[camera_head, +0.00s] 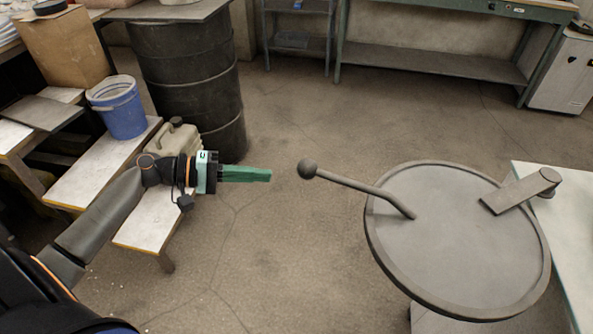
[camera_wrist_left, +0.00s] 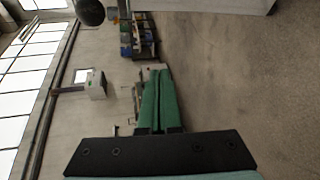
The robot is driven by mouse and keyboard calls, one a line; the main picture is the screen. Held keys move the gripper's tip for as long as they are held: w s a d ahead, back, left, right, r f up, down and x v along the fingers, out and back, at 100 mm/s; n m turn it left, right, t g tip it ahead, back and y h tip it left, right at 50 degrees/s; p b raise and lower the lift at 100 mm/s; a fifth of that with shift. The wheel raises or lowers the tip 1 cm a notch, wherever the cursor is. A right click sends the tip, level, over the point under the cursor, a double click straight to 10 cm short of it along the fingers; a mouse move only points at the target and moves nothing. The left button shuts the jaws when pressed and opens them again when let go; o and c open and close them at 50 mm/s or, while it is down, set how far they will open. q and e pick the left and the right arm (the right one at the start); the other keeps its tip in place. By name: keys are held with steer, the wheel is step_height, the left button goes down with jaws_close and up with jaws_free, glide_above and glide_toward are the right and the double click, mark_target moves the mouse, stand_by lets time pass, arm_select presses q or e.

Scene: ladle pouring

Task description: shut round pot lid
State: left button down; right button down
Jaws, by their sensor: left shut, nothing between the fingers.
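The round grey pot lid (camera_head: 455,250) lies at the right in the head view, with a raised rim and a hinge arm (camera_head: 522,190) at its right side. A lid handle (camera_head: 355,186) slants up to the left from the lid and ends in a dark ball knob (camera_head: 308,169). My left gripper (camera_head: 270,175) is shut and empty, with green fingers pointing right, a short gap left of the knob. Its fingers (camera_wrist_left: 157,100) also show pressed together in the left wrist view, where a dark round object (camera_wrist_left: 90,10) shows at the top. My right gripper is out of view.
A pale table (camera_head: 545,195) stands at the right beside the lid. Low benches, a blue bucket (camera_head: 120,108), a beige canister (camera_head: 174,145) and a dark barrel (camera_head: 190,75) stand at the left behind my left arm. The floor between is clear.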

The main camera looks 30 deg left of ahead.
arm_select(q)
step_height(320, 180, up, 6)
steer(key=h, duration=0.2)
steer(key=w+d, duration=0.1)
steer(key=d, duration=0.7)
steer(key=shift+w+d+r+p, duration=0.2)
steer(key=shift+w+r+p, duration=0.05)
steer(key=shift+r+p, duration=0.2)
